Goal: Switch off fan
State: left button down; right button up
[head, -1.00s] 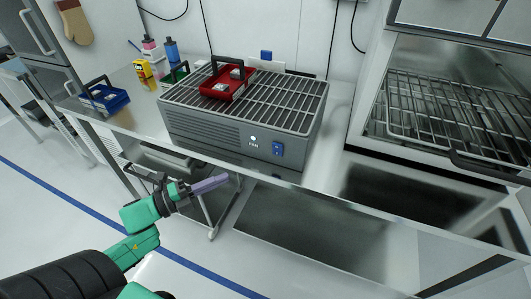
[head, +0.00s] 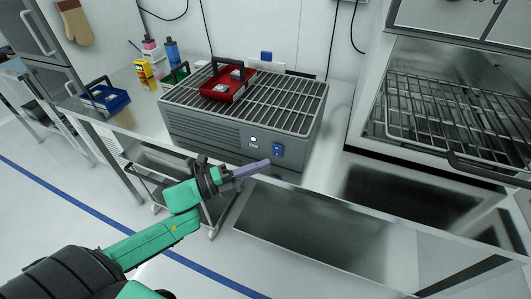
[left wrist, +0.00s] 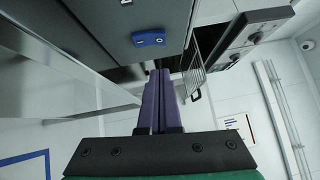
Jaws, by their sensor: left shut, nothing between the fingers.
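The fan (head: 235,125) is a grey box with a grille top on the bench. Its front carries a "FAN" label, a lit white lamp (head: 252,139) and a blue rocker switch (head: 277,150). The switch also shows in the left wrist view (left wrist: 149,39), above the fingertips. My left gripper (head: 268,163) is shut and empty, its purple fingers pressed together. In the head view its tips lie just below and left of the switch; contact with it does not show. My right gripper is not in view.
A red tray (head: 228,92) with small parts sits on the fan's grille. Blue (head: 104,98) and green (head: 175,76) bins, a yellow container (head: 143,69) and bottles stand to the left. An open chamber with a wire rack (head: 455,115) is at the right.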

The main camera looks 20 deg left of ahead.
aim_at(278, 148)
pick_arm(q)
jog(key=w, duration=0.4)
jog(key=shift+w+r, duration=0.1)
jog(key=shift+r, duration=0.15)
jog(key=shift+w+r, duration=0.2)
